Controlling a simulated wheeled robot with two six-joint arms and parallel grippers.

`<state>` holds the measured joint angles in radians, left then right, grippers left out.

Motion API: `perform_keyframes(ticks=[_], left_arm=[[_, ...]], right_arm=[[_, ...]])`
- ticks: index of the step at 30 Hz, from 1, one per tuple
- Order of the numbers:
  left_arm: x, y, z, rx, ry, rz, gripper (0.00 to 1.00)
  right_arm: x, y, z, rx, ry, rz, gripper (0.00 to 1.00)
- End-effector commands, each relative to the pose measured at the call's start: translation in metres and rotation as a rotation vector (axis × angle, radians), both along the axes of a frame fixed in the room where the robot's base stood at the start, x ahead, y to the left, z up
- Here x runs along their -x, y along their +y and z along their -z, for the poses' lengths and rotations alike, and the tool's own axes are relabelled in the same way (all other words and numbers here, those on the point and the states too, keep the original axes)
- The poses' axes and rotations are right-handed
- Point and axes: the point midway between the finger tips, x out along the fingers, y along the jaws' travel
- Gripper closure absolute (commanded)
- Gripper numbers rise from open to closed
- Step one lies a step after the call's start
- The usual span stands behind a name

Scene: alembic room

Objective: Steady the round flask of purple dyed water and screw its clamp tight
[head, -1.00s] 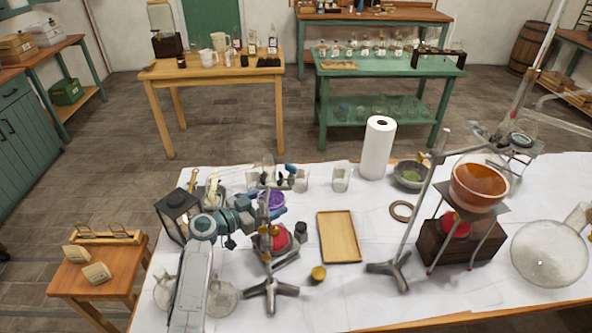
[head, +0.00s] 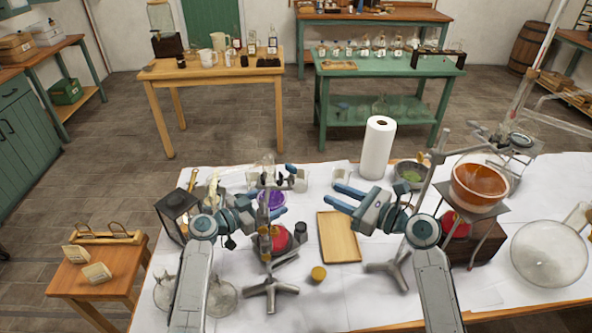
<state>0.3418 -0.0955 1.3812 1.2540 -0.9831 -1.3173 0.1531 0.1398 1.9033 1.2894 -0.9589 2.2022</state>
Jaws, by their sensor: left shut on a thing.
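The round flask of purple dyed water (head: 271,199) is held on a metal stand with a tripod base (head: 272,290), left of the table's middle. Its clamp (head: 290,171) has blue ends and sits at the flask's neck, above the purple water. My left gripper (head: 280,204) comes in from the left and is shut on the flask, partly hiding its lower side. My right gripper (head: 333,196) is open and empty, right of the flask with its fingers pointing left, apart from the clamp and the flask.
A wooden tray (head: 339,237) lies between my arms. A red burner (head: 276,238) is below the flask. A black lantern (head: 178,212) stands left. A paper roll (head: 378,147) and a copper bowl on a stand (head: 479,185) are to the right, with a large clear flask (head: 549,253) beyond.

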Motion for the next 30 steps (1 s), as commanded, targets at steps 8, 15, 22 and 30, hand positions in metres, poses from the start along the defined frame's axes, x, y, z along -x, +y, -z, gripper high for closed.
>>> perform_keyframes(ticks=[8,15,22,30], left_arm=[[0.000,0.000,0.000,-0.001,0.000,-0.001,0.41],[0.000,0.000,0.000,-0.001,0.001,0.000,0.41],[0.000,0.000,0.000,-0.001,0.000,-0.001,0.41],[0.000,0.000,0.000,-0.001,0.000,-0.001,0.41]], right_arm=[[-0.019,0.020,-0.017,-0.044,-0.023,0.003,0.67],[-0.048,0.057,-0.016,-0.042,-0.021,0.001,0.67],[-0.073,0.086,-0.015,-0.038,-0.021,0.003,0.67],[-0.082,0.098,-0.015,-0.036,-0.022,0.003,0.67]])
